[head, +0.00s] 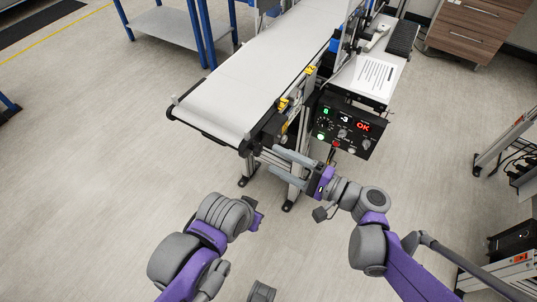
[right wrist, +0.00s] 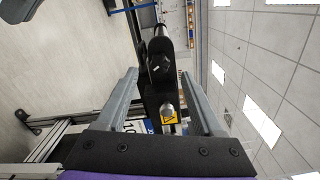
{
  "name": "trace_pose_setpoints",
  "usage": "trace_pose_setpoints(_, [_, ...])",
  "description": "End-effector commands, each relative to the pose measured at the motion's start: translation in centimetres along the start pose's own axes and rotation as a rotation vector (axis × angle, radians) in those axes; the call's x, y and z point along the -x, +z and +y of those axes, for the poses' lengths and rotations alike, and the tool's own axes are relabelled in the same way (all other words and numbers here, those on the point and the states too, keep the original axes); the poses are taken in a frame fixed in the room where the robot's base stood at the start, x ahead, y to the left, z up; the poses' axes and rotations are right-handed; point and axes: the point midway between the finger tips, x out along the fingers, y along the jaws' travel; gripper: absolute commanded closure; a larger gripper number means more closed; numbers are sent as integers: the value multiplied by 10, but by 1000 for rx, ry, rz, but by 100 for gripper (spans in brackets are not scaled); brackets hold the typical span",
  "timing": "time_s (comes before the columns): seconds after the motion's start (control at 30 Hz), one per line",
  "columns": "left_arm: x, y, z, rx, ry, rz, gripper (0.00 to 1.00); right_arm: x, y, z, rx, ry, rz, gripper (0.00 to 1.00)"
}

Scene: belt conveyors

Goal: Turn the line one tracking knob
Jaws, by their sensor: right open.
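The conveyor (head: 235,85) has a white belt, and its near end corner carries a black bracket (head: 270,128). In the right wrist view, the black bracket (right wrist: 152,40) bears a dark knob (right wrist: 160,63) with a white mark and a silver knob (right wrist: 167,115) beside a yellow label. I cannot tell which is the line one tracking knob. My right gripper (head: 273,160) is open just below the belt corner. In the wrist view, its fingers (right wrist: 160,78) stand either side of the bracket, apart from the knobs. My left gripper's purple end (head: 255,217) shows lower down; its fingers are hidden.
A control panel (head: 345,130) with lit displays, dials and buttons stands right of the belt corner, close to my right arm. A paper sheet (head: 375,76) lies behind it. A conveyor leg (head: 297,185) stands below. The floor (head: 110,170) at left is clear.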

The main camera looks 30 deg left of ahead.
Motion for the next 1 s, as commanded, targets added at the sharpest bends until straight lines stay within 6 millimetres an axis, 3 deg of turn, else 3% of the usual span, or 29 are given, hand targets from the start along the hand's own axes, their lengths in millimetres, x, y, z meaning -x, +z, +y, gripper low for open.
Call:
trace_pose_setpoints(0.1, [-2, 1, 0, 0, 0, -1, 100, 26, -1, 0, 0, 0, 6, 31])
trace_pose_setpoints(0.33, [-3, 2, 0, 0, 0, -1, 100, 58, 0, 0, 0, 0, 3, 31])
trace_pose_setpoints(1.0, [-3, 2, 0, 0, 0, -1, 100, 64, 0, 0, 1, 3, 1, 31])
